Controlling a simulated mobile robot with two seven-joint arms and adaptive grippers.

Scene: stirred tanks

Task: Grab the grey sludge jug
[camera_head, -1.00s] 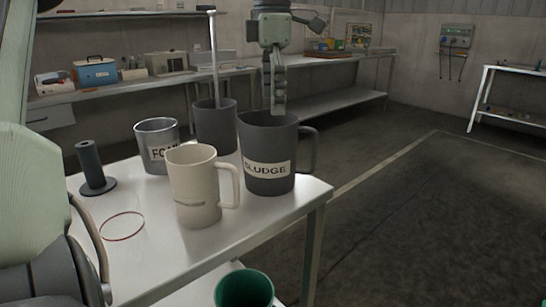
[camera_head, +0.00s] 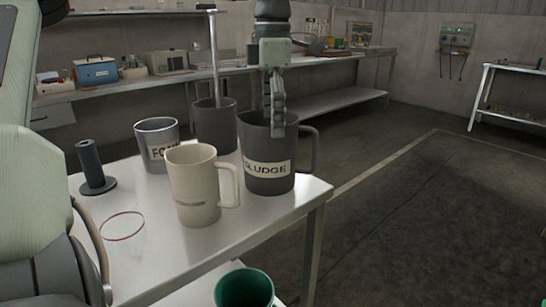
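The grey sludge jug (camera_head: 265,180) stands upright near the right edge of the white table, with a "SLUDGE" label and its handle on the right. A gripper (camera_head: 278,132) points straight down over the jug's mouth, its fingertips at or just inside the rim. Which arm it belongs to is not certain; its arm comes from the top of the picture. I see its fingers nearly side-on, so the gap between them is hidden. A pale green arm of mine fills the left edge; its gripper is out of the picture.
A cream jug (camera_head: 196,190) stands close in front of the sludge jug. A metal jug labelled "FO…" (camera_head: 154,135) and a dark grey jug (camera_head: 215,138) with a rod stand behind. A dark spool (camera_head: 91,168) and a red ring (camera_head: 122,239) are at left. A green container (camera_head: 245,290) sits lower.

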